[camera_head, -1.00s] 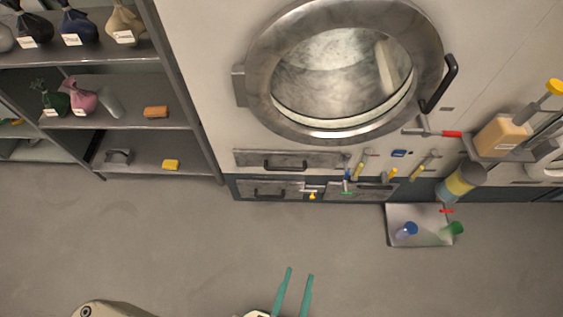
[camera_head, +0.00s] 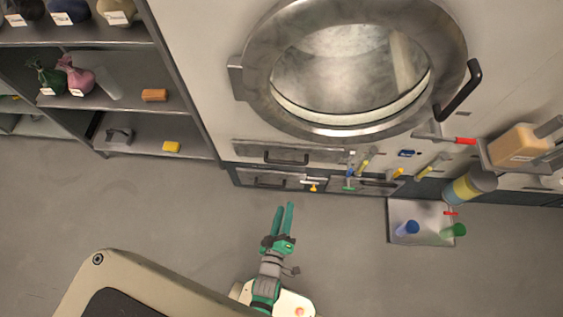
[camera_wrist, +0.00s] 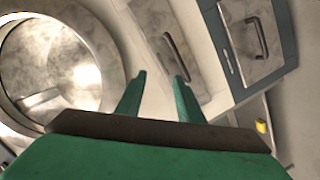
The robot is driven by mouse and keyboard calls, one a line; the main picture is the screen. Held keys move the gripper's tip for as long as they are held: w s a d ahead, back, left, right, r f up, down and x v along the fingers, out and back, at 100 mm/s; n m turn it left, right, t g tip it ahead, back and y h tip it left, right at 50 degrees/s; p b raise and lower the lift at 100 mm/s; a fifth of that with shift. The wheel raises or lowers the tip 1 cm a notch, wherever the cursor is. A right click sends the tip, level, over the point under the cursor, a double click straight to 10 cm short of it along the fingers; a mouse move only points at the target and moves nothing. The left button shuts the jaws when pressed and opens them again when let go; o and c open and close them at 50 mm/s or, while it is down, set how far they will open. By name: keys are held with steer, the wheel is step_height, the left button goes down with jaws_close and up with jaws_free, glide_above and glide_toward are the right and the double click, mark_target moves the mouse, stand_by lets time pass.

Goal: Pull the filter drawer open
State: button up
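Two grey fronts with dark bar handles sit under the round door; no label tells me which is the filter drawer. The upper, long front (camera_head: 287,149) has its handle (camera_head: 286,160) left of centre. The lower front (camera_head: 244,177) has its own handle (camera_head: 270,184). Both look closed. My gripper (camera_head: 284,206) is open and empty, below and in front of them in the head view. In the wrist view, my gripper's green fingers (camera_wrist: 160,76) stand apart, with the upper handle (camera_wrist: 175,52) beyond them and the lower handle (camera_wrist: 257,36) to the right. Nothing is touched.
The round door (camera_head: 355,70) fills the machine front above. Small yellow, blue and green valves (camera_head: 349,184) sit right of the drawers. A floor tray (camera_head: 422,235) with bottles stands at right. A shelf rack (camera_head: 140,135) stands at left. The floor between is clear.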

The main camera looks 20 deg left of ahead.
mark_target(282, 161)
steer(key=w+a+f+n, duration=0.3)
steer(key=w, duration=0.4)
steer(key=w+a+f+n+y, duration=0.1)
steer(key=w+a+f+n, duration=0.1)
steer(key=w, duration=0.5)
steer(key=w+a+f+n, duration=0.3)
steer(key=w+a+f, duration=0.1)
steer(key=w, duration=0.3)
steer(key=shift+w+a+f+n+y, duration=0.1)
steer(key=shift+w+f+n+y, duration=0.2)
steer(key=shift+w+f+y, duration=0.1)
steer(key=shift+s, duration=0.1)
jaws_close()
